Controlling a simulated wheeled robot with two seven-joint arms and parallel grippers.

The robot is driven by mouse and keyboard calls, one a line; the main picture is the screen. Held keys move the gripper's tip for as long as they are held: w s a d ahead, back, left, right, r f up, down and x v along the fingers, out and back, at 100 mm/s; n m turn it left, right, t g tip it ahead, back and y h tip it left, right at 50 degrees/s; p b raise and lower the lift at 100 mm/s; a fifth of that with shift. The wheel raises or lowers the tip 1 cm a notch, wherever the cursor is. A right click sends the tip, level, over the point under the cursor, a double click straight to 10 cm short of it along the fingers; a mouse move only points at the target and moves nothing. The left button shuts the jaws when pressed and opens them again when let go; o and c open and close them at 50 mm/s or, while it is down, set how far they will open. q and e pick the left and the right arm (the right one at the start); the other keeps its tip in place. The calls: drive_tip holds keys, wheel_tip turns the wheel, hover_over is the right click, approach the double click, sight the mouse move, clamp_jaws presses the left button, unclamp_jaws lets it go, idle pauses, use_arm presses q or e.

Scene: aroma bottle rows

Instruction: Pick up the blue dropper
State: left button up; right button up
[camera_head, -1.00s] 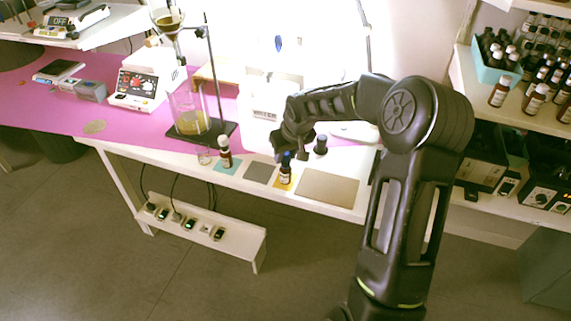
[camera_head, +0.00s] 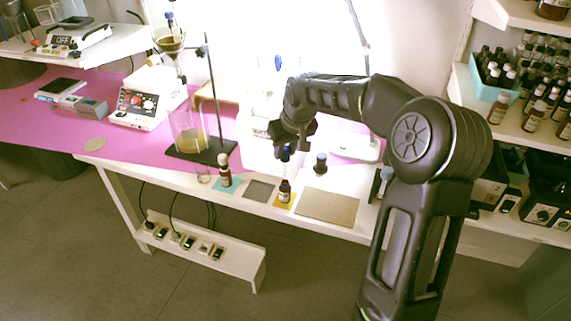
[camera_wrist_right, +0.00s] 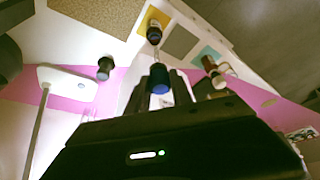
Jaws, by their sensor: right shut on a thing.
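The blue dropper (camera_head: 286,154) is between the fingers of my right gripper (camera_head: 289,146), which is shut on its blue top. In the right wrist view, the blue top (camera_wrist_right: 158,79) sits between the two fingertips (camera_wrist_right: 160,84). The dropper is raised above the brown bottle (camera_head: 284,191), which stands upright on a yellow square; the bottle also shows in the wrist view (camera_wrist_right: 154,32). I cannot tell whether the dropper's tip is clear of the bottle's neck. My left gripper is not in view.
A white-capped bottle (camera_head: 225,172) stands on a teal square at the left. A dark-capped bottle (camera_head: 320,164) stands at the right. A brown mat (camera_head: 328,206) and a grey square (camera_head: 258,190) lie bare. A stand with glassware (camera_head: 208,100) is further left.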

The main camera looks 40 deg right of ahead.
sight(285, 175)
drive_tip(key=shift+r, duration=0.75)
drive_tip(key=shift+f, duration=0.15)
drive_tip(key=shift+f+b, duration=0.8)
drive_tip(key=shift+f, duration=0.05)
drive_tip(key=shift+o, duration=0.3)
clamp_jaws()
drive_tip(key=shift+f, duration=0.15)
drive_tip(key=shift+f+b, duration=2.95)
drive_tip(key=shift+f, duration=0.85)
